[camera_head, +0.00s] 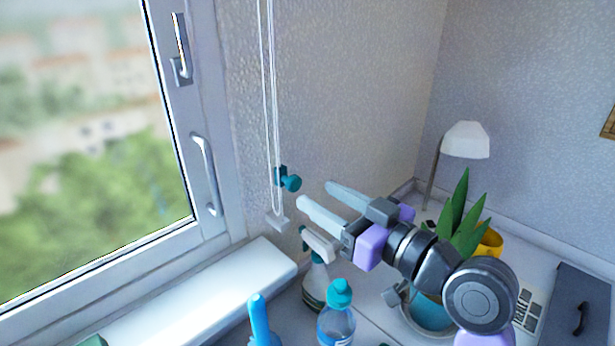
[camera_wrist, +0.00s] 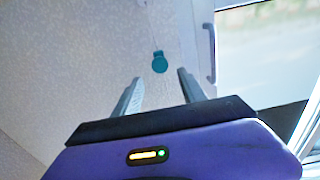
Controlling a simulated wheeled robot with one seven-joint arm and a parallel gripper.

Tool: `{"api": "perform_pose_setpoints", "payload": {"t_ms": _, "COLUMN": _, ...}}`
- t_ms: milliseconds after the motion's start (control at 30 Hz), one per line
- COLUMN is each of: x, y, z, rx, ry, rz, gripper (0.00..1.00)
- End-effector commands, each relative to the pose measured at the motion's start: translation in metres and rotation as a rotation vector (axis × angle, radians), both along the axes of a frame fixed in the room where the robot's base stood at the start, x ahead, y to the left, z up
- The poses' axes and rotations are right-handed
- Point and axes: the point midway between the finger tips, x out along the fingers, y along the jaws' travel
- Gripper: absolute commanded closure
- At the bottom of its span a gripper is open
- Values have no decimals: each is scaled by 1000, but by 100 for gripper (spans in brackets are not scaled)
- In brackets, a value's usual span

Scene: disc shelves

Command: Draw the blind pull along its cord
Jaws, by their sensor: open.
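The blind pull is a small teal knob (camera_head: 290,183) on a white looped cord (camera_head: 267,90) that hangs along the wall beside the window. The knob sits near the lower end of the loop, just above a pale bracket (camera_head: 277,222). My gripper (camera_head: 315,193) is open and empty, a little to the right of the knob, with its two pale fingers pointing at it. In the wrist view the knob (camera_wrist: 159,62) shows beyond and between the open fingertips (camera_wrist: 160,75). The fingers appear apart from the knob.
A spray bottle (camera_head: 316,283) and a teal-capped bottle (camera_head: 338,318) stand below my gripper. A blue object (camera_head: 260,318) rises beside the white sill (camera_head: 200,300). A plant (camera_head: 462,222) and a lamp (camera_head: 466,140) are behind my arm. The window handle (camera_head: 205,172) is left of the cord.

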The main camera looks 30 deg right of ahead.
Motion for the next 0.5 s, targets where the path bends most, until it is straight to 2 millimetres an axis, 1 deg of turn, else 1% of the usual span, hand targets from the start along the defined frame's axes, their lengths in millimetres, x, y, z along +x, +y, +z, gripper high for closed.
{"api": "perform_pose_setpoints", "payload": {"t_ms": 67, "x": 2, "y": 2, "z": -2, "rx": -12, "ry": 8, "rz": 5, "gripper": 51}}
{"api": "perform_pose_setpoints", "payload": {"t_ms": 167, "x": 10, "y": 4, "z": -1, "rx": -16, "ry": 5, "rz": 5, "gripper": 51}}
{"api": "perform_pose_setpoints", "payload": {"t_ms": 500, "x": 58, "y": 20, "z": -1, "rx": -16, "ry": 4, "rz": 4, "gripper": 51}}
